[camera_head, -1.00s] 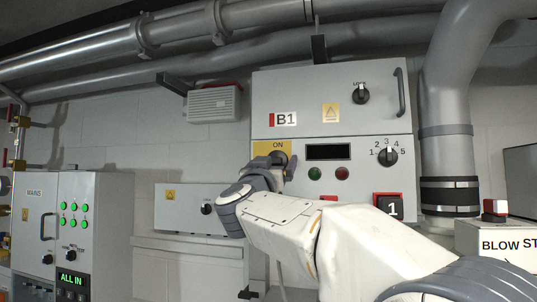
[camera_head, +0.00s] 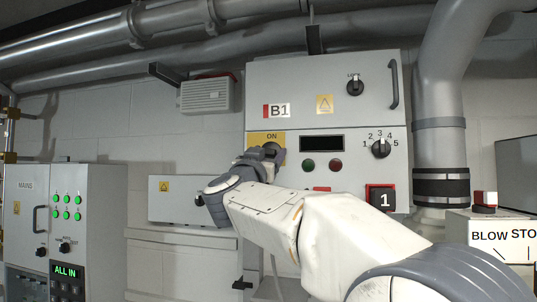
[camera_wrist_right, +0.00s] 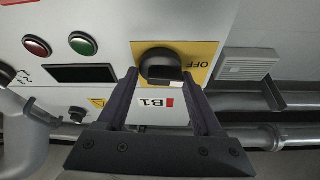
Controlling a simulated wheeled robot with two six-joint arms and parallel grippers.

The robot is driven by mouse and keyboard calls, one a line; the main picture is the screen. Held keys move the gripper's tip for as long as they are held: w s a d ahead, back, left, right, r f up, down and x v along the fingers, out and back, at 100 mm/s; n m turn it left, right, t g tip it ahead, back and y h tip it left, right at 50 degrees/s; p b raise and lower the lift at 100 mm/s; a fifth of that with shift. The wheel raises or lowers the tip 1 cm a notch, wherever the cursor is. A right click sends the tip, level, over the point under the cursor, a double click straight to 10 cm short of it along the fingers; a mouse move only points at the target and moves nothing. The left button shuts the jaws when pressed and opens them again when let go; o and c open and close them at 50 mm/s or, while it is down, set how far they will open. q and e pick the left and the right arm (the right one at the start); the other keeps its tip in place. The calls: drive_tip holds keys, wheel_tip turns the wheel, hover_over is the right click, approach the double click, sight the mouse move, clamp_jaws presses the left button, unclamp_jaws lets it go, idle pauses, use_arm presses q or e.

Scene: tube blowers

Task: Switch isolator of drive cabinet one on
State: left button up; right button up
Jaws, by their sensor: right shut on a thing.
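The drive cabinet marked B1 (camera_head: 350,92) stands in the middle of the head view. Its isolator is a black rotary knob (camera_wrist_right: 158,66) on a yellow plate (camera_head: 256,139), with ON printed at the plate's top. In the wrist view the plate (camera_wrist_right: 205,50) appears upside down, with OFF beside the knob. My right gripper (camera_head: 268,157) is at the knob from the front. Its fingers (camera_wrist_right: 160,80) stand on either side of the knob's handle and are shut on it. The gripper partly hides the knob in the head view, and its exact angle is hard to tell. My left gripper is not in view.
Below the display (camera_head: 322,143) are a green lamp (camera_head: 308,165) and a red lamp (camera_head: 335,165), close right of my gripper.

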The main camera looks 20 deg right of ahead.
drive_tip(key=m+g+h, duration=0.1)
drive_tip(key=m, duration=0.2)
drive_tip(key=m+g+h, duration=0.1)
drive_tip(key=m, duration=0.2)
drive_tip(key=shift+w+a, duration=0.1)
drive_tip(key=shift+a, duration=0.05)
drive_tip(key=m+g, duration=0.1)
drive_tip(key=m, duration=0.1)
drive_tip(key=m+g+h, duration=0.1)
drive_tip(key=m, duration=0.2)
drive_tip(key=shift+g, duration=0.3)
drive_tip(key=m+g, duration=0.2)
drive_tip(key=m, duration=0.3)
drive_tip(key=shift+r, duration=0.1)
drive_tip(key=shift+m+g+y, duration=0.35)
drive_tip(key=shift+m, duration=0.75)
drive_tip(key=shift+m+g+y, duration=0.35)
drive_tip(key=shift+m, duration=0.75)
drive_tip(key=o, duration=1.4)
drive_tip(key=shift+c, duration=0.2)
